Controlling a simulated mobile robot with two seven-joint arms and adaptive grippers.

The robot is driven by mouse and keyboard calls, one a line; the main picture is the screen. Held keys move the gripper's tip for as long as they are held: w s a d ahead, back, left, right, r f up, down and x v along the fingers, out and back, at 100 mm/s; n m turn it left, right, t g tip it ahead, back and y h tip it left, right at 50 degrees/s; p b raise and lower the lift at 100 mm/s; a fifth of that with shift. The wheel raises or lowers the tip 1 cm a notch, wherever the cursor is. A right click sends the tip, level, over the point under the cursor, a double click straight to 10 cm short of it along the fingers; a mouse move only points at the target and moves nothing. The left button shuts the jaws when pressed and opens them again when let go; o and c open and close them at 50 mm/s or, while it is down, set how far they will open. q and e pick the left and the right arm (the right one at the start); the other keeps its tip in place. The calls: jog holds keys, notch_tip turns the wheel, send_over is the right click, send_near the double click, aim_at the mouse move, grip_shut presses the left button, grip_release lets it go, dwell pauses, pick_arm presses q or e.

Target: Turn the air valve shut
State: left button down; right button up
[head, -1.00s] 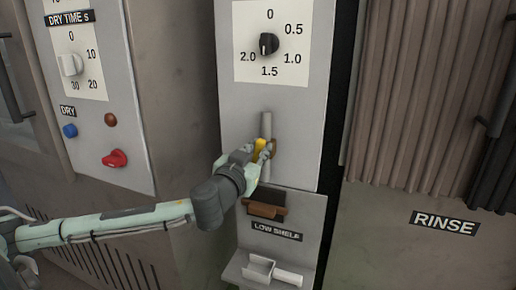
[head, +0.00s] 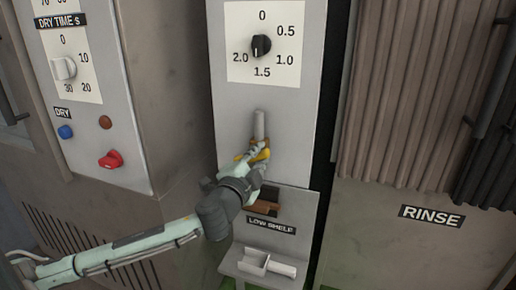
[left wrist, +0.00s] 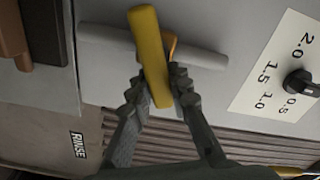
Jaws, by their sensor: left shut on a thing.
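The air valve has a yellow lever (head: 264,155) on a grey vertical pipe (head: 260,124), below the black dial on the grey panel. My left gripper (head: 255,152) is at the lever and covers part of it in the head view. In the left wrist view, my left gripper (left wrist: 157,91) is shut on the near part of the yellow lever (left wrist: 148,45), a finger on each side. There the lever lies across the pipe (left wrist: 210,56), nearly square to it. My right gripper is in neither view.
A black dial (head: 261,45) is above the valve. Below are a brown block in a dark recess (head: 266,207), a LOW SHELF label (head: 271,226) and a shelf with a pale scoop-like item (head: 268,264). A red knob (head: 110,159) is on the left panel.

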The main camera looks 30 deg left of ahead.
pick_arm(q)
jog(key=shift+d+f+m+p, duration=0.1)
jog(key=shift+f+m+p, duration=0.15)
jog(key=shift+m, duration=0.6)
jog(key=shift+a+f+m+p, duration=0.1)
jog(key=shift+m+p, duration=0.2)
jog(key=shift+m, duration=0.6)
jog(key=shift+d+f+m+p, duration=0.1)
jog(key=shift+f+m+p, duration=0.15)
jog(key=shift+m, duration=0.6)
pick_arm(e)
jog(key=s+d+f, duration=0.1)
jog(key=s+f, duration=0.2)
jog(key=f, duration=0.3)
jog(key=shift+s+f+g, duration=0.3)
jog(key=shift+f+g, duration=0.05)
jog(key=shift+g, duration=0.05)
pick_arm(q)
jog(key=c, duration=1.4)
grip_release()
jog(key=v, duration=1.2)
